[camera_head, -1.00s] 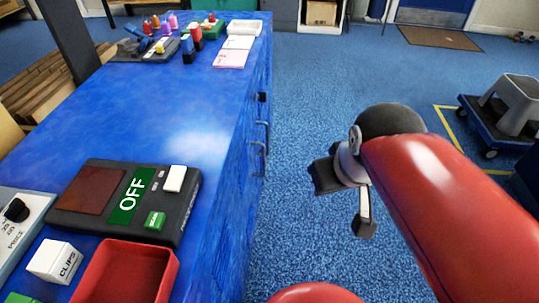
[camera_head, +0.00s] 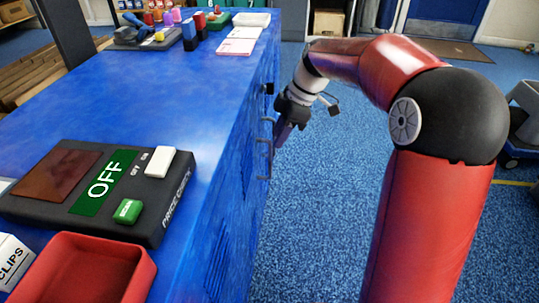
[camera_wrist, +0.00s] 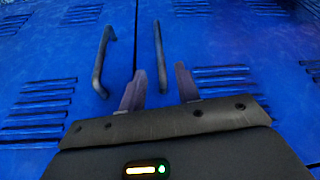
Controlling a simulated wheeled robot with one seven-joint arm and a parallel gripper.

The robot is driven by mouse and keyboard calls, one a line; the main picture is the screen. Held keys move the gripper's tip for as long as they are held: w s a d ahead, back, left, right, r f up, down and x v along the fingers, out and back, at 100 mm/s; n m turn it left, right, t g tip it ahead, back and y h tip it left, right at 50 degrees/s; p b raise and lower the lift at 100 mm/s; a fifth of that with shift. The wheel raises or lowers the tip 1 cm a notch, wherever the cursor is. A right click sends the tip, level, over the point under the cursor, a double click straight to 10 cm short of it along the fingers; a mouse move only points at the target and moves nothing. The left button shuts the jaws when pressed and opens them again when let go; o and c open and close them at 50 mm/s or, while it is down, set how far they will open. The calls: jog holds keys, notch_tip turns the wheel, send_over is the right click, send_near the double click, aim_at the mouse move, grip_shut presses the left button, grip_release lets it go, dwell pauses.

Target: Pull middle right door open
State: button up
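The blue cabinet's doors fill the wrist view: a right door (camera_wrist: 235,40) and a left door (camera_wrist: 50,35), both louvred, meeting at a vertical seam. Each has a dark bar handle near the seam, the right handle (camera_wrist: 158,50) and the left handle (camera_wrist: 101,62). Both doors look shut. My gripper (camera_wrist: 160,84) is open, its two purple-grey fingers apart. The right handle's lower end appears between the fingertips; whether they touch it I cannot tell. In the head view my gripper (camera_head: 280,137) is at the cabinet's side, close to its handles (camera_head: 265,158).
The blue counter top (camera_head: 150,95) holds a price-check device (camera_head: 160,205), a red tray (camera_head: 130,262), a clips box (camera_head: 12,258) and several stamps at the far end. Blue carpet (camera_head: 320,210) beside the cabinet is clear. A trolley (camera_head: 520,145) stands at right.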

jog(key=b, duration=0.1)
send_over(270, 175)
jog(key=f, duration=0.6)
jog(key=shift+w+f, duration=0.3)
jog(key=shift+c, duration=0.4)
grip_shut()
